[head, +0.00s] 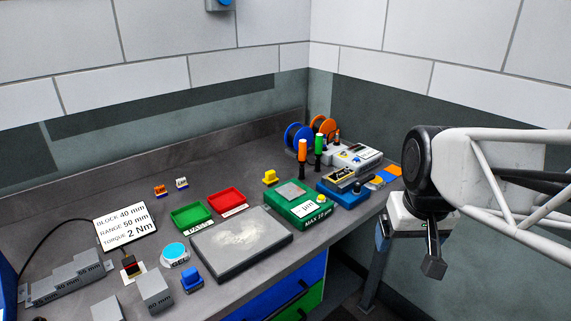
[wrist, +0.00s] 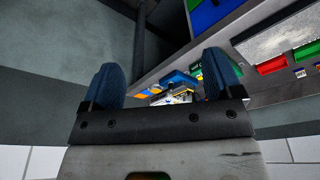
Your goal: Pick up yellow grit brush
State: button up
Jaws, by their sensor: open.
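A small yellow block with a raised top (head: 270,177), which looks like the yellow grit brush, sits on the grey bench behind the green box. It is small, so its bristles cannot be made out. My gripper (head: 432,265) hangs in the air right of the bench, well apart from the yellow piece. In the wrist view my gripper (wrist: 163,72) shows two blue fingers spread wide with nothing between them. I cannot pick out the yellow brush for certain in the wrist view.
A green box (head: 290,210) and a grey slab (head: 240,243) lie in front of the yellow piece. Green (head: 191,216) and red (head: 226,200) trays are left of it. Upright orange (head: 302,150) and green (head: 319,150) handles and a blue device (head: 343,193) stand right.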

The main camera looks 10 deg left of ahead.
jog(key=w+a+r+n, duration=0.1)
jog(key=w+a, duration=0.1)
jog(key=w, duration=0.5)
jog(key=w+a+r+n, duration=0.1)
jog(key=w+a, duration=0.2)
jog(key=w, duration=0.4)
jog(key=n+g+y, duration=0.1)
jog(key=n, duration=0.5)
send_over(270, 172)
jog(key=d, duration=0.1)
jog(key=f, duration=1.5)
jog(key=shift+s+f, duration=0.25)
jog(key=shift+f, duration=0.05)
jog(key=shift+w+a+f, duration=0.2)
jog(key=shift+w+f, duration=0.05)
jog(key=shift+a+f, duration=0.1)
jog(key=shift+f, duration=1.2)
jog(key=shift+w+a+f, duration=0.15)
jog(key=shift+f, duration=1.15)
jog(key=shift+w+a+f, duration=0.1)
jog(key=shift+a+f, duration=0.05)
jog(key=shift+f, duration=1.1)
